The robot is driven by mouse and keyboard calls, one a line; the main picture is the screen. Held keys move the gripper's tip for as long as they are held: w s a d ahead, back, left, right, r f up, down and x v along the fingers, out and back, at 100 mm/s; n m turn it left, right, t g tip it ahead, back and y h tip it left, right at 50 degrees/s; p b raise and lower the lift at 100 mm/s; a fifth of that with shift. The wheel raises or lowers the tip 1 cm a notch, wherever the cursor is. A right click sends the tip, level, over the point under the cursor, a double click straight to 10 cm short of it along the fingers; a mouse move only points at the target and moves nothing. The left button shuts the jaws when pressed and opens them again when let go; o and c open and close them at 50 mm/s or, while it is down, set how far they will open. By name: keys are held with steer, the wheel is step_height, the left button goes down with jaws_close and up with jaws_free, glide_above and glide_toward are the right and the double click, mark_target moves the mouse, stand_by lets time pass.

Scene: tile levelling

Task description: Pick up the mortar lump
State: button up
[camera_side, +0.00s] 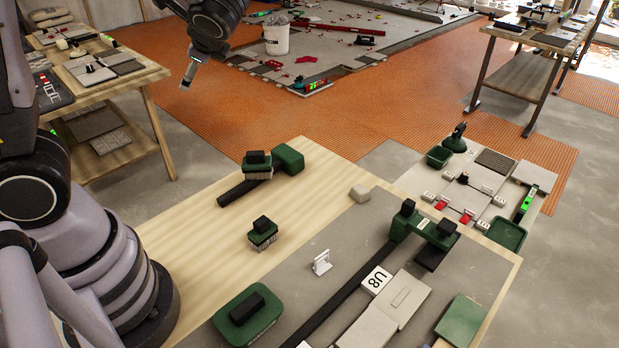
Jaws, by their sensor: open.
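The mortar lump appears to be the small beige-grey rounded block (360,193), which sits near the far edge of the wooden table, by the edge of the grey board. My gripper (187,82) is at the upper left, high above and well apart from the lump. It is small in the picture and points downward. It is open, and I see nothing between its fingers.
On the wooden table (200,250) stand green-and-black tools (262,232), a green tool with a dark bar (425,228), a white clip (321,262) and a green float (248,312). A grey board (310,300) lies under some. Wood around the lump is clear.

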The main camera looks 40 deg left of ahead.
steer(key=w+d+f+m+t+y, duration=0.2)
steer(key=w+d+f+m+t, duration=0.15)
steer(key=w+f+m, duration=0.35)
steer(key=m+t+h, duration=0.8)
steer(key=m+h, duration=0.2)
steer(key=m, duration=0.6)
glide_toward(359, 192)
steer(key=x, duration=0.5)
steer(key=shift+w+a+r, duration=0.15)
steer(key=shift+w+a, duration=0.1)
steer(key=shift+w, duration=0.15)
steer(key=shift+f+x, duration=0.2)
steer(key=shift+x, duration=1.25)
steer(key=shift+f+x, duration=0.2)
steer(key=shift+x, duration=1.25)
steer(key=shift+s+d, duration=0.1)
steer(key=shift+s, duration=0.05)
steer(key=c, duration=1.3)
steer(key=shift+r, duration=0.15)
